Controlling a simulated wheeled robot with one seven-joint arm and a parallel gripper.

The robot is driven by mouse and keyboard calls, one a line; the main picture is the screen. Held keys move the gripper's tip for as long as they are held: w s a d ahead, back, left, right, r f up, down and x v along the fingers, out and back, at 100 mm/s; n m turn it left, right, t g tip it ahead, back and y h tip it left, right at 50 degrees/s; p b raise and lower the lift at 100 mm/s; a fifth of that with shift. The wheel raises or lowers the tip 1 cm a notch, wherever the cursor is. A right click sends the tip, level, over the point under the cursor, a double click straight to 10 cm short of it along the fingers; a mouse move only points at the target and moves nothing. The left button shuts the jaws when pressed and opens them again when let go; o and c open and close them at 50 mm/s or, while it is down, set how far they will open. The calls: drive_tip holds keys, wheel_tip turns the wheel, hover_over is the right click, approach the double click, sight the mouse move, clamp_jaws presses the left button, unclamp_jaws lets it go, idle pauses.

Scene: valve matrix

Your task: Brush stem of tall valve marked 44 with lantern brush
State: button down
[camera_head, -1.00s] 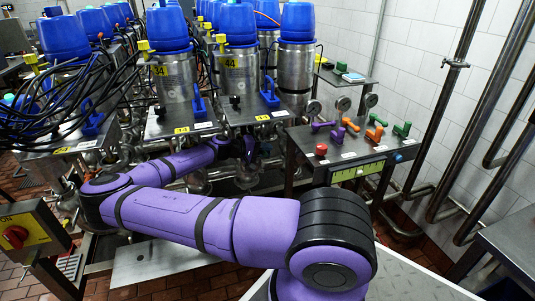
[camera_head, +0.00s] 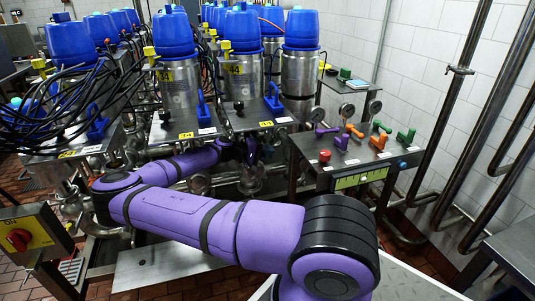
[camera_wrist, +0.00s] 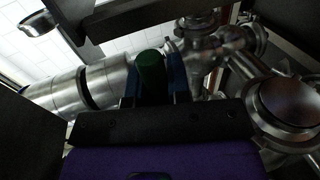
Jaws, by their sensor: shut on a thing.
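The tall valve marked 44 (camera_head: 239,80) is a steel cylinder with a blue cap and a yellow label, standing on a steel plate in the head view. My gripper (camera_wrist: 154,80) shows blue fingers in the wrist view, shut on a dark green rounded thing, which I take to be the lantern brush (camera_wrist: 151,66). Its bristles cannot be made out. In the head view my gripper is small and dark below the front edge of the plate, largely hidden. The valve's stem cannot be picked out, and contact with the brush cannot be told.
Steel pipes (camera_wrist: 215,45) and a steel cylinder (camera_wrist: 85,88) crowd close around my gripper in the wrist view. Other blue-capped valves (camera_head: 175,75) stand on both sides. A side table (camera_head: 345,150) with coloured handles and gauges is at the right.

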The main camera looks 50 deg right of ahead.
drive_tip(key=shift+s, duration=0.15)
drive_tip(key=shift+r, duration=0.4)
idle(0.9)
drive_tip(key=shift+a, duration=0.1)
drive_tip(key=shift+s+a+f, duration=0.2)
drive_tip(key=shift+s+a, duration=0.1)
drive_tip(key=shift+s, duration=0.25)
drive_tip(key=shift+w+d+f, duration=0.2)
drive_tip(key=shift+w+d, duration=0.2)
drive_tip(key=shift+w, duration=0.25)
